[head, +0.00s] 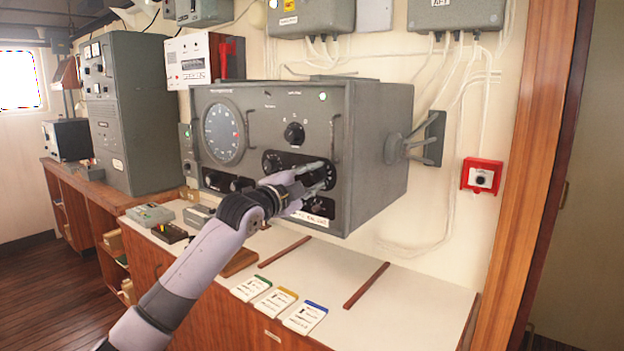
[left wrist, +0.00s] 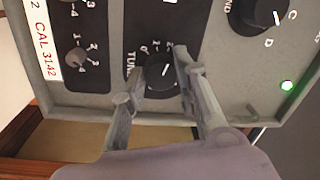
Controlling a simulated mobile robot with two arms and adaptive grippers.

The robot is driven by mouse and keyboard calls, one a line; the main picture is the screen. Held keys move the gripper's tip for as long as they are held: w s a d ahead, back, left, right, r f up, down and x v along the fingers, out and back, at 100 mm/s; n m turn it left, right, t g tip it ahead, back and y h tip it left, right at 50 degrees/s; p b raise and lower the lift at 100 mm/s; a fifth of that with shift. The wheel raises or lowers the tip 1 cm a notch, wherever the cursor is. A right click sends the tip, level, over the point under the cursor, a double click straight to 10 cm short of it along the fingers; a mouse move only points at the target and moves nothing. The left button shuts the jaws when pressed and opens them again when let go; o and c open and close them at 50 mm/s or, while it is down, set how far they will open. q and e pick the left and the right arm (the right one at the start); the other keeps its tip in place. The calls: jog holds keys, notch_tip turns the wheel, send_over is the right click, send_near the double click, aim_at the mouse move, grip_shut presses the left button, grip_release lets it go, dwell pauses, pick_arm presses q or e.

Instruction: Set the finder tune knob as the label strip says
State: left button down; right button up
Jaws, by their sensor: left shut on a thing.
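The grey finder unit (head: 372,150) hangs on the wall with a round dial and several black knobs. My left gripper (head: 325,174) reaches its lower right front. In the left wrist view, my left gripper (left wrist: 154,76) is shut on the black tune knob (left wrist: 162,71), a finger on either side. The knob's white pointer line is tilted up and right; the numbers around it are partly hidden. The white label strip (left wrist: 44,40) has red writing that seems to read "CAL 3142"; it also shows below the gripper in the head view (head: 308,217). My right gripper is not in view.
A smaller knob (left wrist: 80,60) lies beside the tune knob, and a larger lettered knob (left wrist: 260,14) is at upper right. Three cards, including a blue-topped one (head: 305,318), lie on the white counter (head: 385,315) below. A red wall box (head: 482,175) is at right.

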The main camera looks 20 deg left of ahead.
pick_arm(q)
jog(key=c, duration=1.2)
grip_release()
jog(key=v, duration=1.2)
jog(key=shift+f, duration=0.1)
